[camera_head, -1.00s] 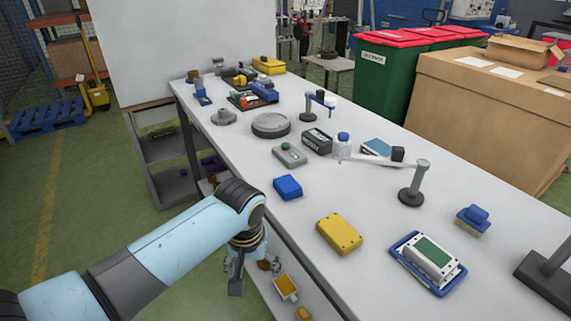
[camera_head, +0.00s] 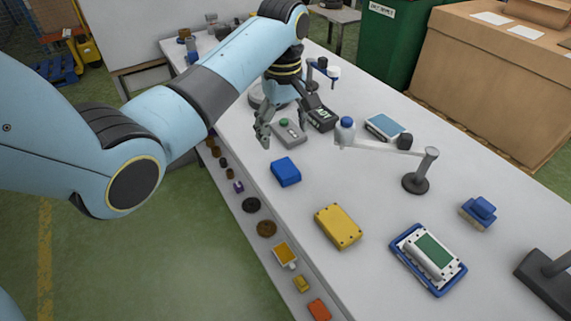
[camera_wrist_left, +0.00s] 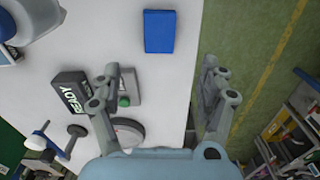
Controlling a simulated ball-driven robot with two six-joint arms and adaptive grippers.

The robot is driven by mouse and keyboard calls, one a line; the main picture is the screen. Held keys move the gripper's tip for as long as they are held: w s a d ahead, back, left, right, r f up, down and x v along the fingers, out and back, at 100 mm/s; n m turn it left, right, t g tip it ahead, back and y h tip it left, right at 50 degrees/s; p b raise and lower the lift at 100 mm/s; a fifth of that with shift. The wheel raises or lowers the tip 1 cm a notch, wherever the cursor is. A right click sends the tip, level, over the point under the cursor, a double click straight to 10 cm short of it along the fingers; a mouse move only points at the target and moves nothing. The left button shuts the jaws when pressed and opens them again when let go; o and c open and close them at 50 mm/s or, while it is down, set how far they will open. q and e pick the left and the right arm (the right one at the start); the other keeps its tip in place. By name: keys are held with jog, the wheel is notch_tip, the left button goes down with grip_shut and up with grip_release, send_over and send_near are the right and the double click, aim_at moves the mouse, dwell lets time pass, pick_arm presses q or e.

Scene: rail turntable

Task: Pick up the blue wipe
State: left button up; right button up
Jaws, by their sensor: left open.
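The blue wipe (camera_head: 286,171) looks like a small flat blue block lying on the grey-white table, near its left edge in the head view. In the left wrist view the blue wipe (camera_wrist_left: 159,31) lies at the top centre, beyond the fingertips and roughly in line with the gap between them. My left gripper (camera_head: 286,124) is open and empty, pointing down above the table, just behind the wipe and apart from it. In the left wrist view its two fingers (camera_wrist_left: 159,84) are spread wide. My right gripper is not in view.
A grey box with a green button (camera_head: 288,133) and a black READY box (camera_head: 321,118) are close to my left gripper. A blue-capped bottle (camera_head: 345,130) stands to the right. A yellow box (camera_head: 338,226) lies in front of the wipe. Bare table surrounds the wipe.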

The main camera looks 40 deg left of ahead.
pick_arm(q)
send_over(286, 167)
notch_tip(286, 167, down, 5)
jog(key=shift+s+a+r, duration=0.15)
notch_tip(286, 167, down, 6)
jog(key=shift+r, duration=0.1)
jog(key=c, duration=1.1)
jog(key=shift+o, duration=0.2)
jog(key=shift+r, duration=0.15)
notch_tip(286, 167, up, 10)
jog(key=o, duration=0.4)
jog(key=c, duration=0.5)
